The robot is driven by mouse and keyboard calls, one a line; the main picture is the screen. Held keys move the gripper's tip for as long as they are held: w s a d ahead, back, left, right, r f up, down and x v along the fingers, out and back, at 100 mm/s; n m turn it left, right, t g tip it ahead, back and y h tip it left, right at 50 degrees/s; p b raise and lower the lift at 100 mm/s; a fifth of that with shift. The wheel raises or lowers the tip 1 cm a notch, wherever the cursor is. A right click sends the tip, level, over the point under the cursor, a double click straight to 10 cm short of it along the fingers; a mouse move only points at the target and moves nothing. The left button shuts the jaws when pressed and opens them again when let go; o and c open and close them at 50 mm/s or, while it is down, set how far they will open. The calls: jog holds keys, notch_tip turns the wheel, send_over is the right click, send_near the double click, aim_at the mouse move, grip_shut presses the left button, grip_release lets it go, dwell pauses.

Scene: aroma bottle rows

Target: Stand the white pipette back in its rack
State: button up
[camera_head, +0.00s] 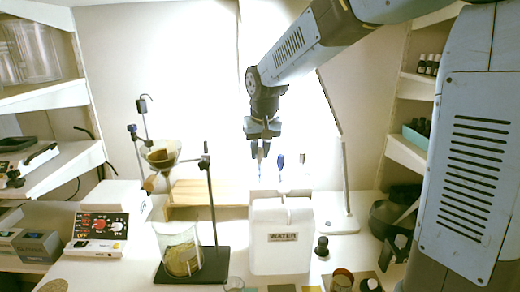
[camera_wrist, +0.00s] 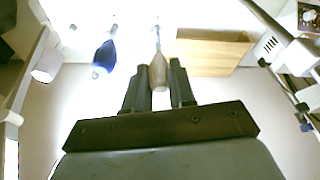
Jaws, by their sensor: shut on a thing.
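My gripper (camera_head: 262,136) is high above the bench behind the water jug, pointing down. It is shut on the pale pipette (camera_head: 259,153). In the wrist view, my gripper (camera_wrist: 160,88) has its two dark fingers either side of the pipette's greyish-tan bulb (camera_wrist: 158,72), and a thin stem runs away from the bulb. A blue-bulbed pipette (camera_head: 280,162) stands upright just to the right in the head view; it also shows left of my fingers in the wrist view (camera_wrist: 104,56). The rack cannot be made out clearly; glare and the jug hide that area.
The white water jug (camera_head: 282,240) stands in front of the pipettes. A lamp stand (camera_head: 346,190) is close on the right, a funnel stand (camera_head: 211,205) and beaker (camera_head: 180,252) on the left. Small jars line the front edge.

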jog(key=shift+f, duration=0.8)
jog(key=o, duration=0.7)
jog(key=shift+r, duration=0.1)
jog(key=shift+v, duration=2.45)
jog(key=shift+r, duration=2.5)
